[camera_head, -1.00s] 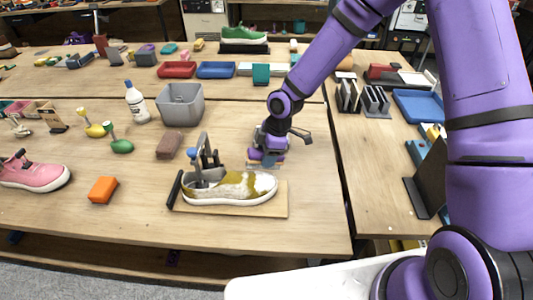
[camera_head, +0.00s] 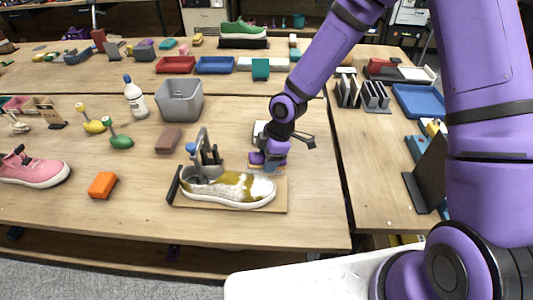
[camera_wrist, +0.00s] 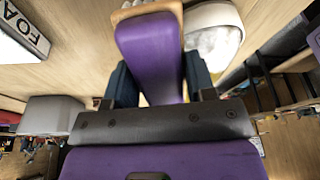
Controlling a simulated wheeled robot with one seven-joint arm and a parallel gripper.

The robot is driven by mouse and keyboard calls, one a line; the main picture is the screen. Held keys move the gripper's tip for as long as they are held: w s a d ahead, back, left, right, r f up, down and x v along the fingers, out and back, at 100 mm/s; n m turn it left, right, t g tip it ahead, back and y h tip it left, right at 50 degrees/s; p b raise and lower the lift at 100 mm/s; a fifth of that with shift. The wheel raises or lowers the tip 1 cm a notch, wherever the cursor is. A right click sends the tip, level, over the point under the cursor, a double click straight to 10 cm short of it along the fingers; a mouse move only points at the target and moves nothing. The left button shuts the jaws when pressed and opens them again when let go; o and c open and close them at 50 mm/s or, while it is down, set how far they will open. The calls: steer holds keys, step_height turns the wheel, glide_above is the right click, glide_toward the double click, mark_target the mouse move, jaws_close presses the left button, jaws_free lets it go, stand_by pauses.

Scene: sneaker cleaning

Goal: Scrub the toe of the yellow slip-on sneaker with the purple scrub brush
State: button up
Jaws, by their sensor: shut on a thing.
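The yellow slip-on sneaker (camera_head: 232,187), with white patches on its upper and a white sole, sits on a wooden board with its toe to the right. A grey upright fixture stands at its heel end. My gripper (camera_head: 274,149) is shut on the purple scrub brush (camera_head: 256,158), just behind the toe. The whitish rounded sneaker toe (camera_wrist: 213,35) is right beside the brush head. I cannot tell whether they touch.
A white box lettered "FOA" (camera_wrist: 22,32) is left of the brush in the wrist view. A grey bin (camera_head: 180,100), brown block (camera_head: 168,140), orange block (camera_head: 102,185) and pink shoe (camera_head: 35,172) stand to the left. The table right of the board is clear.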

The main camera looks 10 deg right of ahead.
steer(key=shift+s, duration=0.25)
steer(key=shift+v, duration=2.55)
steer(key=shift+a, duration=0.1)
steer(key=shift+v, duration=2.5)
